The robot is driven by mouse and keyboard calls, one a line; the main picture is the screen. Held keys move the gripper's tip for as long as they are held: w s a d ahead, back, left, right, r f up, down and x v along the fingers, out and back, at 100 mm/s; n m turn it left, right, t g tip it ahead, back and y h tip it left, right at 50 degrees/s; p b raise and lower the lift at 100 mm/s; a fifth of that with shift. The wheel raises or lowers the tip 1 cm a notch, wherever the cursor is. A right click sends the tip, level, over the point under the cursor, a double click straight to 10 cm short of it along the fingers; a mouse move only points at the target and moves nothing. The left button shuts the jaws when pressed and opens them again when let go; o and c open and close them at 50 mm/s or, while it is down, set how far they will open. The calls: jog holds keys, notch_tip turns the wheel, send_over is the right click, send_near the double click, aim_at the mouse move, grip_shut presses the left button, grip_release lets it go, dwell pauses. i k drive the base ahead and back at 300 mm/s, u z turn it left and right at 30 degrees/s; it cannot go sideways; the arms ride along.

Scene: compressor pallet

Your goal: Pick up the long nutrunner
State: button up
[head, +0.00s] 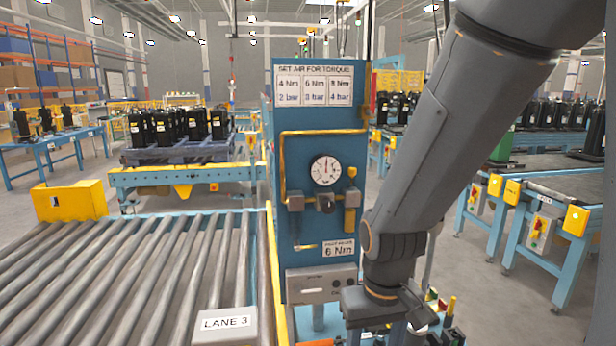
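No long nutrunner can be made out for certain. Low behind the end of my arm, small red, yellow and green parts (443,306) show at the bottom edge, partly hidden; I cannot tell what they belong to. My gripper (384,309) is at the bottom centre, just right of the blue panel's lower part. Only its dark wrist end shows clearly, and its fingers cannot be made out. I cannot tell whether it is open or holds anything.
A blue air panel (292,220) with a gauge (325,170) and a "6 Nm" label (339,248) stands at centre. A roller conveyor (110,275) marked "LANE 3" fills the lower left. Blue-framed conveyors (560,195) stand at right, with grey floor between.

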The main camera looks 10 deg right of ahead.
aim_at(436, 231)
jog(key=z, duration=2.6)
jog(key=i, duration=1.8)
jog(key=u, duration=3.1)
